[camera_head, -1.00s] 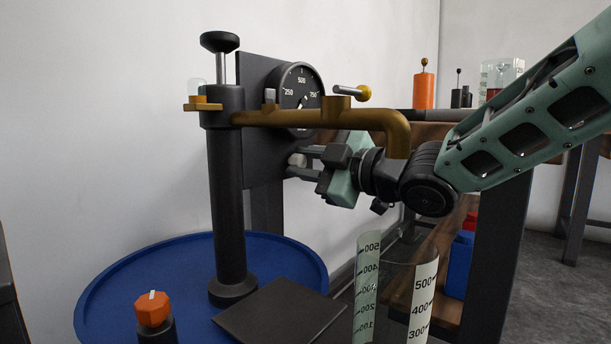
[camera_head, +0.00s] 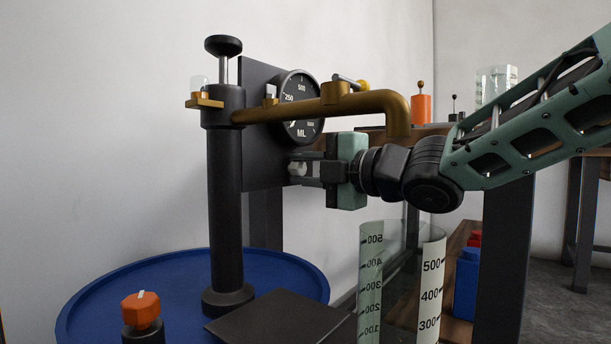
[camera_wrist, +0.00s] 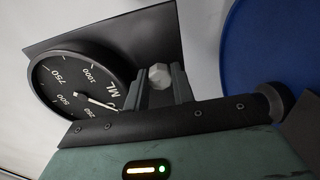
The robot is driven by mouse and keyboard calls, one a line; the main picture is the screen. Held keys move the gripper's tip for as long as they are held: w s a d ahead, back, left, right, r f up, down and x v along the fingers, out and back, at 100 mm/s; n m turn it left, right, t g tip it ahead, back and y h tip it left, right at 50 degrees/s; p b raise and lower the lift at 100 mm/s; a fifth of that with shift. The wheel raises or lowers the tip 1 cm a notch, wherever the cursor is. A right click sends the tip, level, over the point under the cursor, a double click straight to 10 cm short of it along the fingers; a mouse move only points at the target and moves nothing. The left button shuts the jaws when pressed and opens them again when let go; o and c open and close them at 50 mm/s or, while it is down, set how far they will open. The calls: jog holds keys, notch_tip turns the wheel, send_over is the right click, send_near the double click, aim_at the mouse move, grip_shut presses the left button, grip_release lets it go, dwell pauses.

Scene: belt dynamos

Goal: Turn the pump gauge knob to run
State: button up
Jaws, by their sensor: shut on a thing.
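The round black ML gauge (camera_head: 305,88) is on a dark panel behind the brass pipe. In the wrist view the gauge (camera_wrist: 72,85) shows its white needle near the 250 end. Below the gauge, a small pale faceted knob (camera_head: 296,168) stands out from the panel. My gripper (camera_head: 303,169) reaches it from the right and is shut on it. In the wrist view the pale knob (camera_wrist: 159,75) sits between my two grey fingers (camera_wrist: 160,88). The fingers partly hide it, and I cannot read any run mark.
A brass pipe (camera_head: 360,104) runs from a black pump column (camera_head: 227,190) just above my gripper. An orange knob (camera_head: 140,308) and a blue tray (camera_head: 100,300) are at lower left. A clear graduated cylinder (camera_head: 430,295) stands below my wrist.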

jog(key=shift+f, duration=0.1)
dwell(0.3)
jog(key=o, duration=1)
jog(key=shift+r, duration=0.2)
